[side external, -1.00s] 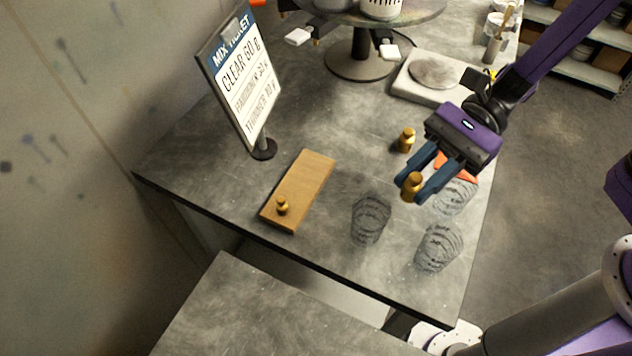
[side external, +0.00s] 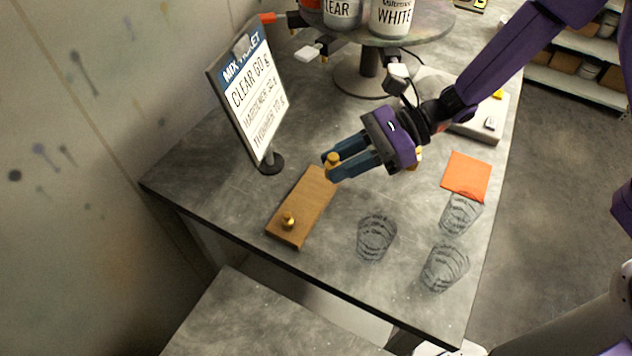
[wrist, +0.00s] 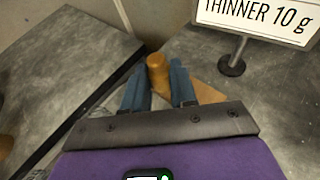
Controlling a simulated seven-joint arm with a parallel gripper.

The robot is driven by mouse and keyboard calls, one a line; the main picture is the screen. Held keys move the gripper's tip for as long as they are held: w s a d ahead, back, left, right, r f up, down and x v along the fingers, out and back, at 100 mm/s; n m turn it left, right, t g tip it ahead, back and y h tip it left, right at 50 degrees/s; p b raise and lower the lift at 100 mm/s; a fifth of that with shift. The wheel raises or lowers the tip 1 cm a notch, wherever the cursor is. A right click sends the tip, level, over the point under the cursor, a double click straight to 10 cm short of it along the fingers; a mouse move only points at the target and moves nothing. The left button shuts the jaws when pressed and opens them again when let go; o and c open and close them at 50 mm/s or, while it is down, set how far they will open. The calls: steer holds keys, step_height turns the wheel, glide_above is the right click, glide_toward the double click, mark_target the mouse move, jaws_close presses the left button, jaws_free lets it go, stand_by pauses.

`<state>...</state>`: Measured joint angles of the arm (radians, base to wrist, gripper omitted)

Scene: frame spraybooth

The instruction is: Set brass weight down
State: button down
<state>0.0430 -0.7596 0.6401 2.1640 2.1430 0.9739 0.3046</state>
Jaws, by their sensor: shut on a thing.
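My gripper (side external: 334,170) has blue fingers shut on a brass weight (side external: 332,160). It holds the weight over or just beside the far end of a wooden block (side external: 312,200); the exact height above the wood is hard to tell. A smaller brass weight (side external: 288,221) stands on the block's near end. Another brass weight (side external: 417,157) stands on the table, partly hidden behind my gripper. In the wrist view the held weight (wrist: 157,73) sits upright between the fingertips, with part of the wooden block (wrist: 207,93) showing behind the fingers.
A mix ticket sign (side external: 250,95) stands behind the block on a round foot. Three clear cups (side external: 376,238) stand at the front right, near an orange sheet (side external: 466,176). A pale scale (side external: 478,128) and a turntable with cans (side external: 385,35) are at the back.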

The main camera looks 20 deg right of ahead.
glide_above(316, 194)
step_height(316, 194, down, 6)
steer(key=shift+r, duration=0.1)
steer(key=shift+f, duration=1.5)
steer(key=shift+f, duration=0.1)
steer(key=c, duration=0.9)
jaws_free()
steer(key=shift+d+r, duration=0.2)
steer(key=shift+d, duration=0.05)
steer(key=v, duration=1.1)
steer(key=shift+d+r, duration=0.2)
steer(key=shift+d, duration=0.1)
